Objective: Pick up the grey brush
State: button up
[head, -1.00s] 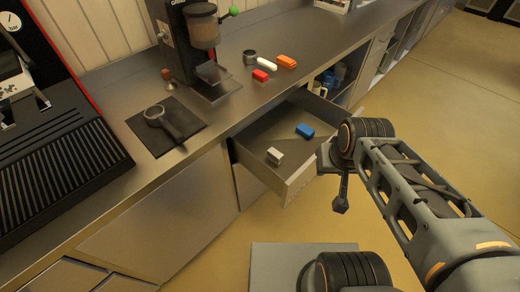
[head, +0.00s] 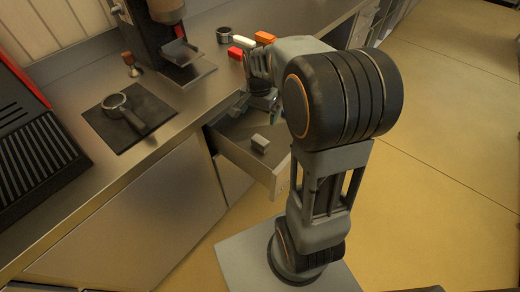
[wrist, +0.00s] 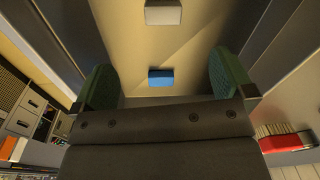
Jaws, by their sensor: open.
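The grey brush (head: 260,143), a small pale block shape, lies in the open drawer (head: 240,160) near its front. In the wrist view it shows at the top edge (wrist: 163,12), partly cut off. My gripper (head: 257,108) is over the drawer's back part, pointing down. In the wrist view its two green-padded fingers stand wide apart (wrist: 163,68), with nothing held. A blue block (wrist: 160,77) lies on the drawer floor below, between the fingers in that view. The brush is beyond the fingertips, apart from them. The blue block is hidden by my arm in the head view.
The drawer walls surround both items. Above on the counter (head: 165,110) are a red block (head: 235,53), a white one (head: 265,38), an orange one (head: 266,37) and a metal cup (head: 223,35). A portafilter (head: 122,108) lies on a black mat (head: 150,105).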

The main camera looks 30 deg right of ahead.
notch_tip(320, 180, down, 5)
jog(key=w+d+m+b, duration=0.1)
jog(key=w+d+m, duration=0.1)
send_over(261, 139)
jog(key=shift+g, duration=0.3)
notch_tip(261, 139, down, 7)
jog(key=shift+s+r+b, duration=0.1)
jog(key=shift+r+b, duration=0.05)
jog(key=shift+b, duration=0.3)
jog(key=shift+f+b, duration=0.4)
jog(key=shift+f, duration=2.65)
jog(key=c, duration=0.9)
jog(key=shift+c, duration=0.2)
jog(key=shift+r, duration=0.1)
notch_tip(261, 139, up, 10)
jog(key=shift+p, duration=0.7)
